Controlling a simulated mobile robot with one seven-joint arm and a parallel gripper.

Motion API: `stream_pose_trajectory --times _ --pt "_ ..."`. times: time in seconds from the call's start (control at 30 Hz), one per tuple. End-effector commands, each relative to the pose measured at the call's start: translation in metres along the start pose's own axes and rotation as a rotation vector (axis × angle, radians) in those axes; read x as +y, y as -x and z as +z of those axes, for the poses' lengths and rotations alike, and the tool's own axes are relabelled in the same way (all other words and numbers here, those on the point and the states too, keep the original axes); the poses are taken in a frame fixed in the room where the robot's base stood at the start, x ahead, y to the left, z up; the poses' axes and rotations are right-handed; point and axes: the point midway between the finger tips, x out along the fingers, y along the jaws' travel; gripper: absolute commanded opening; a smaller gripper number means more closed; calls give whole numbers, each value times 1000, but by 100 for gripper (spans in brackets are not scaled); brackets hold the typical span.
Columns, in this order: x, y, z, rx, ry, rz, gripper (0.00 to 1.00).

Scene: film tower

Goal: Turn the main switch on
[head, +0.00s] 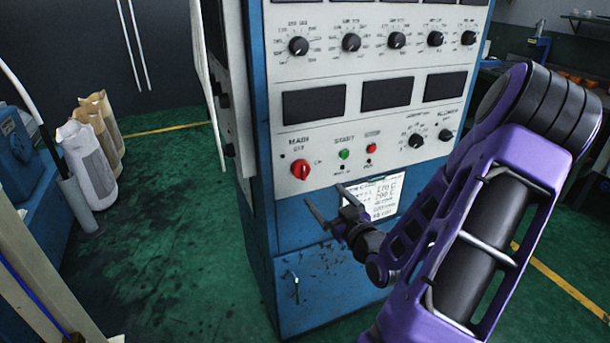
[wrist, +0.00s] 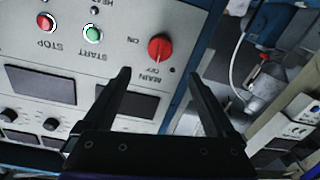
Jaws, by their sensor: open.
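The main switch (head: 300,169) is a red rotary knob at the lower left of the control panel, under the label MAIN with OFF and ON marks. In the wrist view the picture is upside down and the main switch (wrist: 160,47) shows beyond the fingertips, between them. My gripper (head: 329,209) is open and empty, in front of the cabinet, below and to the right of the switch in the head view. In the wrist view my gripper (wrist: 158,78) has its two dark fingers spread apart. I see no contact with the switch. Its exact setting is hard to tell.
A green start button (head: 344,154) and a red stop button (head: 371,148) sit right of the switch. Black dials and dark displays (head: 314,103) are above. A paper sheet (head: 384,196) hangs below the panel. Green floor (head: 180,220) is open at left, near paper sacks (head: 88,160).

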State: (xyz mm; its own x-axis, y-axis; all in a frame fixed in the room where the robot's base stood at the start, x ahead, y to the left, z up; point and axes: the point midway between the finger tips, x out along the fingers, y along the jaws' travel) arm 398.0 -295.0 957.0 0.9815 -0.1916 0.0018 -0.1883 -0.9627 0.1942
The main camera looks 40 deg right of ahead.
Motion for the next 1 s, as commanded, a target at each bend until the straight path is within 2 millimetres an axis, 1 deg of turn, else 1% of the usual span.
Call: stream_pose_trajectory --times 0.03,0.3,0.4,0.5,0.6,0.7,0.97,1.0 --pt "-1 -12 -1 3 0 -4 91" --pt "-1 -71 0 1 0 -1 91" --pt "0 -89 0 1 0 -1 91" --pt "0 -103 0 0 0 -1 91" --pt "0 -113 0 -1 0 0 91" --pt "0 -118 0 -1 0 0 91" --pt "0 -119 0 -2 1 0 91" --pt "0 -119 0 -2 1 0 89"
